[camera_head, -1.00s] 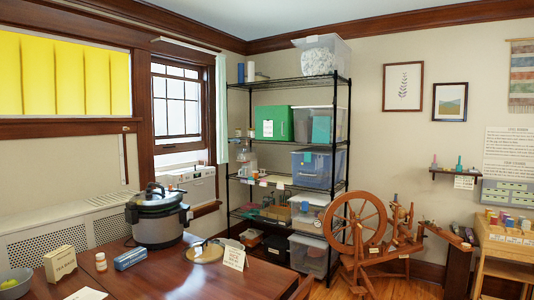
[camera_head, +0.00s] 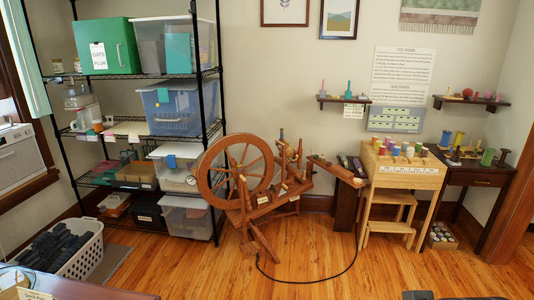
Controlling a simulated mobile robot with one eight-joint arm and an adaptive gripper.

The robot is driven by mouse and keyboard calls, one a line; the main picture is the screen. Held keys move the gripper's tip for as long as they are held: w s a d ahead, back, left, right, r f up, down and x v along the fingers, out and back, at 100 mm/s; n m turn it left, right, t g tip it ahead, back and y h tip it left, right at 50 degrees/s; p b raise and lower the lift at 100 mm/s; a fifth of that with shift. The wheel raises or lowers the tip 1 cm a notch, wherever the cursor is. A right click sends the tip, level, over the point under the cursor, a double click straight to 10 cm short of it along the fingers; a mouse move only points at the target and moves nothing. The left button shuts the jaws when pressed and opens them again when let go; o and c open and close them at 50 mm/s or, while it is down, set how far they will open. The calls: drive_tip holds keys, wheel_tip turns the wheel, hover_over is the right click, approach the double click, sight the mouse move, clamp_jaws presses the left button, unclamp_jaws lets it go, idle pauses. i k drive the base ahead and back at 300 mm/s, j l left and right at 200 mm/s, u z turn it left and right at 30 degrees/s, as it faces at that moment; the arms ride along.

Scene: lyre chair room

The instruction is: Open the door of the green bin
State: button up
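The green bin (camera_head: 106,48) stands on an upper shelf of the black wire rack, at the upper left of the head view. It is a box with a white label on its front that seems to read "OATS" and "PLUM". My gripper is not clearly in view.
The black wire rack (camera_head: 150,75) holds clear and blue storage boxes. A wooden spinning wheel (camera_head: 238,172) stands right of it, with a dark cord on the floor. A laundry basket (camera_head: 70,250) sits at lower left. A table edge (camera_head: 85,288) is nearby; wood floor (camera_head: 320,265) is partly clear.

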sight(102, 44)
drive_tip(key=i+u, duration=0.25)
drive_tip(key=i, duration=0.3)
drive_tip(key=i+l+u, duration=0.25)
drive_tip(key=i, duration=0.25)
drive_tip(key=i+l+u, duration=0.2)
drive_tip(key=i, duration=0.3)
drive_tip(key=i+l+u, duration=0.25)
drive_tip(key=i, duration=0.3)
